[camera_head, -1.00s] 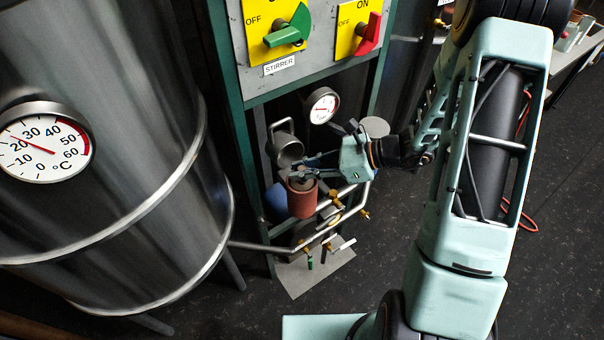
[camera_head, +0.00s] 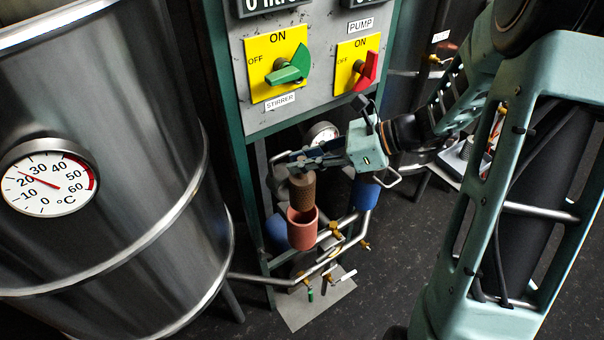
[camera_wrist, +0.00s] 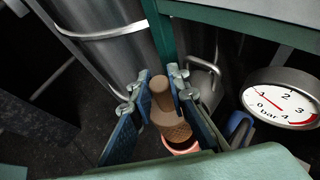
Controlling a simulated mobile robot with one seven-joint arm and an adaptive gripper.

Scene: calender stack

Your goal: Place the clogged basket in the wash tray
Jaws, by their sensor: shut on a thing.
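The clogged basket (camera_head: 302,188) is a brown mesh cylinder with a narrower knob on top. My gripper (camera_head: 300,164) is shut on its knob and holds it upright over a pink-red cup-shaped housing (camera_head: 302,232). The basket's lower end overlaps the housing's mouth, so I cannot tell if it is fully clear. In the wrist view the basket (camera_wrist: 174,126) sits between both fingers (camera_wrist: 160,92), with the housing's pink rim (camera_wrist: 181,148) below. I cannot pick out the wash tray for certain.
A large steel tank with a dial (camera_head: 48,178) stands at left. A control panel with a green switch (camera_head: 287,72) and a red switch (camera_head: 366,72) is above. Pipes with brass valves (camera_head: 335,232), a blue cup (camera_head: 365,194) and a pressure gauge (camera_wrist: 283,97) are close by.

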